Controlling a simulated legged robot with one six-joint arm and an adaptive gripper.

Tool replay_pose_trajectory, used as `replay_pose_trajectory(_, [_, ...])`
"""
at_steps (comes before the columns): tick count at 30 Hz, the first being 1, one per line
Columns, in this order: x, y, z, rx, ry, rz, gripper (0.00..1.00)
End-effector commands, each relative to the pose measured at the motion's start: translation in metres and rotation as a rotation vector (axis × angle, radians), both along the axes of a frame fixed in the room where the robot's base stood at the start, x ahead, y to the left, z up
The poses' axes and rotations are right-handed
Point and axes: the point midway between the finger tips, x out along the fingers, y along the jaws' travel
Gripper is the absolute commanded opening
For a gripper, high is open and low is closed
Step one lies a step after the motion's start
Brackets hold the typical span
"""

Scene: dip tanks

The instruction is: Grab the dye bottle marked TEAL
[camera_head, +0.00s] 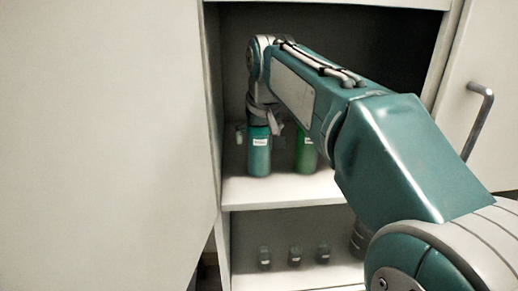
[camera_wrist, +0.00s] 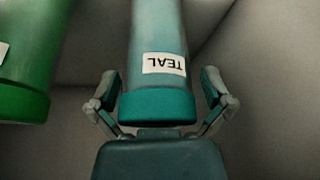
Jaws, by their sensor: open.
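The teal dye bottle (camera_head: 259,155) stands upright on the upper shelf of the cabinet in the head view. In the wrist view the same teal bottle (camera_wrist: 158,95) shows its white label, upside down, reading TEAL. My gripper (camera_wrist: 160,92) is open, with one finger on each side of the bottle. Small gaps show between the fingers and the bottle. In the head view my gripper (camera_head: 262,125) is at the bottle's upper part, and its fingers are partly hidden.
A green bottle (camera_head: 305,152) stands just right of the teal one; it also shows at the left in the wrist view (camera_wrist: 25,75). Several small dark items (camera_head: 295,255) stand on the lower shelf (camera_head: 250,282). The cabinet's side wall (camera_head: 211,100) is close on the left.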

Motion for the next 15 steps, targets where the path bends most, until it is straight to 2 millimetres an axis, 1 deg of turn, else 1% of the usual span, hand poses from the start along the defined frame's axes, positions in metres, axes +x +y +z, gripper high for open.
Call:
replay_pose_trajectory(5, [0.0001,-0.0031,-0.0014,0.003,0.003,-0.001,1.0])
replay_pose_trajectory(6, [0.0002,-0.0039,-0.0014,0.003,0.003,-0.001,0.96])
replay_pose_trajectory(8, [0.0002,-0.0043,-0.0014,0.003,0.004,-0.001,0.69])
replay_pose_trajectory(9, [0.0002,-0.0041,-0.0016,0.003,0.004,-0.001,0.51])
replay_pose_trajectory(11, [0.0001,-0.0032,-0.002,0.002,0.004,-0.001,0.24])
replay_pose_trajectory(12, [0.0001,-0.0022,-0.0022,0.001,0.005,-0.001,0.22])
replay_pose_trajectory(15, [0.0001,-0.001,-0.0032,-0.001,0.007,-0.001,0.2])
